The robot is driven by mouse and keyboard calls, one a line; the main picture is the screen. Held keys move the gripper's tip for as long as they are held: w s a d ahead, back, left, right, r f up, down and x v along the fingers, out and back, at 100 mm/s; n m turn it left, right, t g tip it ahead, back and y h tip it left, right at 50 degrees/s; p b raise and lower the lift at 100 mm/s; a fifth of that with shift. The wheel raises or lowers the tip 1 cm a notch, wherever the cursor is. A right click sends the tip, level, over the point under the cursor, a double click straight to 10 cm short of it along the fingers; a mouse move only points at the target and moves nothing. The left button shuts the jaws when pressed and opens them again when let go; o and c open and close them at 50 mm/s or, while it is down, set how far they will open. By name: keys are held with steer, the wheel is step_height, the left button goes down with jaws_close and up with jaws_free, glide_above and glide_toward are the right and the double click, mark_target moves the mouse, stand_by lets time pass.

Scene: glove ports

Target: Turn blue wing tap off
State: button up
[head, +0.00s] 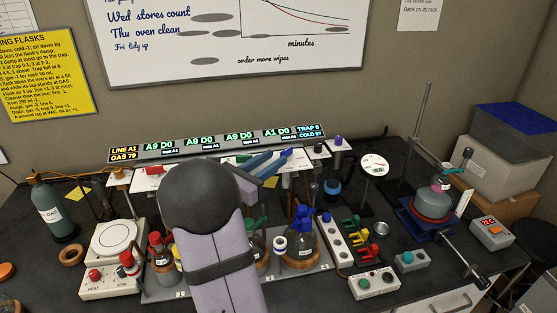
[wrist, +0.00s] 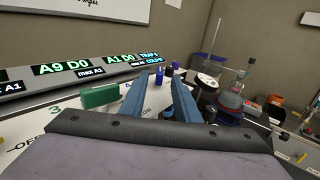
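My gripper (head: 274,159) reaches over the row of white valve plates below the display bar in the head view. Its two blue-grey fingers also show in the wrist view (wrist: 160,88), spread apart with a visible gap between them. The fingers lie over the plate to the right of the green wing tap (wrist: 100,95). I cannot clearly tell the blue wing tap from the similarly coloured fingers. Its angle, and whether the fingers touch it, cannot be told. I see nothing clearly held.
A display bar (head: 215,143) runs behind the plates. A red wing tap (head: 153,170) sits further left. A blue-capped flask (head: 301,242) stands below, near the coloured rack (head: 362,242). A round gauge (head: 374,165) and a flask stand (head: 431,205) are to the right.

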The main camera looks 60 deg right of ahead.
steer(key=shift+w+a, duration=0.2)
steer(key=shift+a, duration=1.1)
